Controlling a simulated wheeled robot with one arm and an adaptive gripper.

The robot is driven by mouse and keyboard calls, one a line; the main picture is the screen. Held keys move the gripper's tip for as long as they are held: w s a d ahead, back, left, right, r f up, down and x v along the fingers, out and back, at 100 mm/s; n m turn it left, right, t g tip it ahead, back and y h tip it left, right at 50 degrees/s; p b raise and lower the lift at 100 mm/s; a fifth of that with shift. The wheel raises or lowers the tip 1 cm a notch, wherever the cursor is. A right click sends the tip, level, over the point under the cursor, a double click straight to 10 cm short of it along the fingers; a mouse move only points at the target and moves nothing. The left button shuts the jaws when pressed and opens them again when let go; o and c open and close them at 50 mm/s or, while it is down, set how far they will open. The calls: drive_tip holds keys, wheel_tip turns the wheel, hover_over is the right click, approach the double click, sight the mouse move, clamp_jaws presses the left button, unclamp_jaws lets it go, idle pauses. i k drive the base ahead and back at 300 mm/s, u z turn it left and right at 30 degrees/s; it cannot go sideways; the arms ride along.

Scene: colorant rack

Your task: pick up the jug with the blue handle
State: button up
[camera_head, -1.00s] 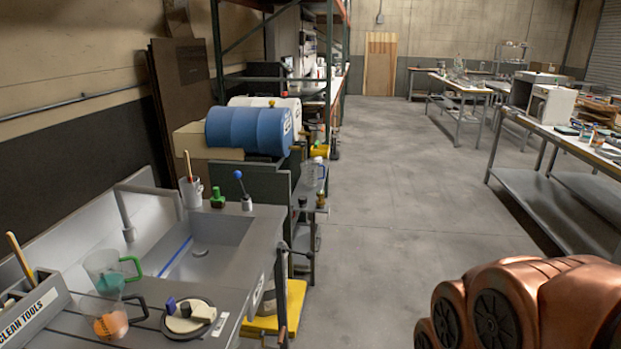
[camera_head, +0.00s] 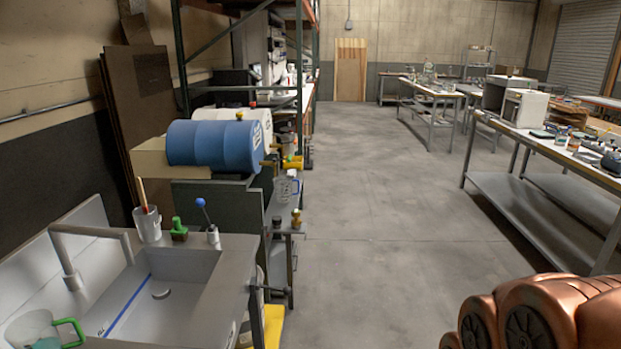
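A clear jug (camera_head: 283,189) with a bluish handle on its right side stands upright on a narrow grey shelf, right of the sink unit and below the blue drum. It is small and far off in the head view. Another clear jug (camera_head: 30,330) with a green handle is at the lower left by the sink, cut by the frame edge. Copper-coloured parts of my arm fill the bottom right corner. My gripper is not in view, so its state does not show.
A blue drum (camera_head: 212,144) with yellow fittings lies above the shelf. The sink (camera_head: 165,285) is at lower left. A small brass-coloured item (camera_head: 296,217) stands at the shelf's front. Open floor (camera_head: 370,220) runs down the middle; a long workbench (camera_head: 550,142) stands right.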

sight(282, 184)
drive_tip(key=z, duration=0.35)
drive_tip(key=i, duration=1.65)
drive_tip(key=u, duration=0.3)
drive_tip(key=i, duration=1.5)
drive_tip(key=u, duration=1.55)
drive_tip(key=i, duration=0.7)
drive_tip(key=u, duration=0.45)
